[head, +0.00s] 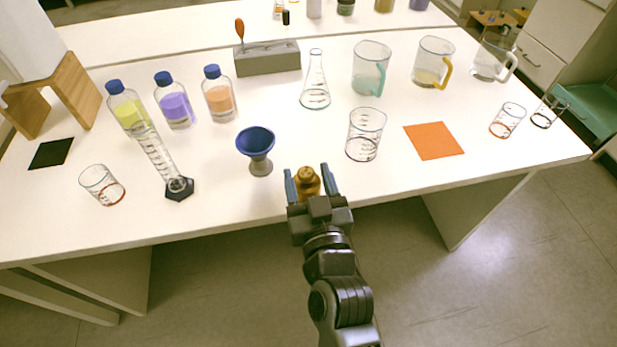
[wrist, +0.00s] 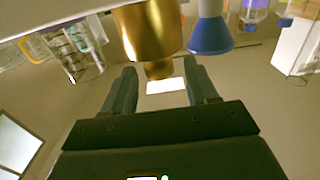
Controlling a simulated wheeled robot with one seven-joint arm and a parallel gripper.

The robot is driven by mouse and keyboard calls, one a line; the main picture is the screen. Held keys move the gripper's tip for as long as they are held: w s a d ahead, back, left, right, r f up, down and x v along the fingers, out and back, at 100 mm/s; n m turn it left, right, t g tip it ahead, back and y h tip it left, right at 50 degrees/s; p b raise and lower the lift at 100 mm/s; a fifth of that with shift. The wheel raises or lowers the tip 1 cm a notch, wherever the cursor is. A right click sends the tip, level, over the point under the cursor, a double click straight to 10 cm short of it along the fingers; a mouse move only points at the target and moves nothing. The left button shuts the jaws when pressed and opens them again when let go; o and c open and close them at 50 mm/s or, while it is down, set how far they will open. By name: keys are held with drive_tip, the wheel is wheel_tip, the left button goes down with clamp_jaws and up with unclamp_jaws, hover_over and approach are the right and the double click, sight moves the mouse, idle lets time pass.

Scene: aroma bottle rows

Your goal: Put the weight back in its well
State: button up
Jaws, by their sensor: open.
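The brass weight (head: 307,182), with a small knob on top, stands near the front edge of the white table. My gripper (head: 307,168) is open, with one finger on each side of the weight in the head view. In the wrist view the weight (wrist: 152,32) is at the top, its knob pointing down between the spread fingertips (wrist: 160,72). Gaps show on both sides of the knob. A grey block (head: 267,62) stands at the back with an orange-handled tool upright in it. I cannot make out an empty well in it.
A blue funnel (head: 258,150) stands just left of my gripper and a glass beaker (head: 365,135) to its right. An orange mat (head: 434,141) lies bare at right.

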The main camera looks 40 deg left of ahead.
drive_tip(key=shift+r, duration=0.25)
drive_tip(key=b+v, duration=0.1)
drive_tip(key=v, duration=1.1)
drive_tip(key=shift+s+f, duration=0.1)
drive_tip(key=s+d+f+m+t+h, duration=0.1)
drive_tip(key=d+h, duration=0.1)
drive_tip(key=d, duration=0.5)
drive_tip(key=s+d+f+m+t+h, duration=0.1)
drive_tip(key=d+f+m+h, duration=0.1)
drive_tip(key=d, duration=0.5)
drive_tip(key=s+d+r+m+h, duration=0.1)
drive_tip(key=s+d+m+h, duration=0.1)
drive_tip(key=s+d, duration=0.3)
drive_tip(key=s+d+r+m+t+h, duration=0.1)
drive_tip(key=s+d+h, duration=0.3)
drive_tip(key=d, duration=0.7)
drive_tip(key=shift+s+d+r+m+t+h, duration=0.35)
drive_tip(key=shift+s+m, duration=0.45)
drive_tip(key=shift+s, duration=0.45)
drive_tip(key=shift+o, duration=0.3)
drive_tip(key=s+d+r+m+h, duration=0.2)
drive_tip(key=s+d+r+h, duration=0.1)
drive_tip(key=s, duration=0.4)
drive_tip(key=shift+d+r+b, duration=0.2)
drive_tip(key=shift+r+b, duration=0.1)
drive_tip(key=shift+r, duration=0.6)
